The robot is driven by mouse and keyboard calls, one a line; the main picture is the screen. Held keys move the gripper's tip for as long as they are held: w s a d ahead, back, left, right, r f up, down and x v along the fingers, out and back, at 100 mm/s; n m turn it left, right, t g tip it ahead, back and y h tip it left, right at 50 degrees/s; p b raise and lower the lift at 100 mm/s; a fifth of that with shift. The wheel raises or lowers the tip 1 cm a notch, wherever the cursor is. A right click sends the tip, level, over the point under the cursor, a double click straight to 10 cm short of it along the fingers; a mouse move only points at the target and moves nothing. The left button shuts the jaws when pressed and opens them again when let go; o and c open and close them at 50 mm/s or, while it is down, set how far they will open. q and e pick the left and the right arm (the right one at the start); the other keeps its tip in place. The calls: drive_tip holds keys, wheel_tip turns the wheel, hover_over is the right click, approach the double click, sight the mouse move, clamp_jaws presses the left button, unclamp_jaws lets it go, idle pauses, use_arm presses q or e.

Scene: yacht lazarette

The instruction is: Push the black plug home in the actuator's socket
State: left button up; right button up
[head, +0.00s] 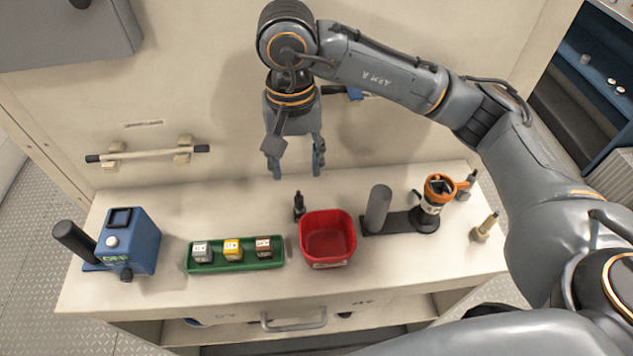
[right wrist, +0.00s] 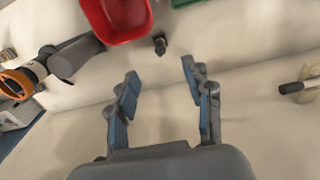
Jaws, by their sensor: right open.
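A small black plug (head: 298,206) stands upright on the bench, just behind the red bin; it also shows in the right wrist view (right wrist: 160,44). My right gripper (head: 294,172) is open and empty, pointing down above the back of the bench, behind and above the plug. In the right wrist view its two fingers (right wrist: 160,78) are spread apart, with the plug beyond the gap between them. I cannot tell for sure which device is the actuator; a unit with a grey cylinder (head: 378,208) and an orange-ringed part (head: 438,188) stands at the right. No socket is clearly visible. My left gripper is not in view.
A red bin (head: 328,262) and a green tray (head: 238,266) with three small blocks lie along the front. A blue box (head: 133,240) with a black cylinder stands at left. A small tan-topped piece (head: 485,228) is at right. A wall bar (head: 148,154) sticks out behind.

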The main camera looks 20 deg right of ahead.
sight(298, 200)
drive_tip(key=shift+s+a+f, duration=0.1)
drive_tip(key=shift+s+f, duration=0.1)
drive_tip(key=shift+f, duration=0.15)
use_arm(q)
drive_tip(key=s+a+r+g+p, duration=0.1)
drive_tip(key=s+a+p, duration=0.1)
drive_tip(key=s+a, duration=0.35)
use_arm(e)
wheel_tip(298, 200, down, 9)
drive_tip(key=shift+a+r+p, duration=0.15)
drive_tip(key=shift+r+p, duration=0.05)
drive_tip(key=shift+p, duration=0.25)
drive_tip(key=f, duration=0.1)
drive_tip(key=f+p, duration=0.1)
drive_tip(key=f, duration=0.1)
drive_tip(key=shift+w+d+f, duration=0.2)
drive_tip(key=shift+d+f, duration=0.05)
drive_tip(key=shift+f, duration=0.25)
drive_tip(key=c, duration=0.9)
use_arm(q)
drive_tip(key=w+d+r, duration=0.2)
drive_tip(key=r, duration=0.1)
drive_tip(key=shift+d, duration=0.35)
use_arm(e)
clamp_jaws()
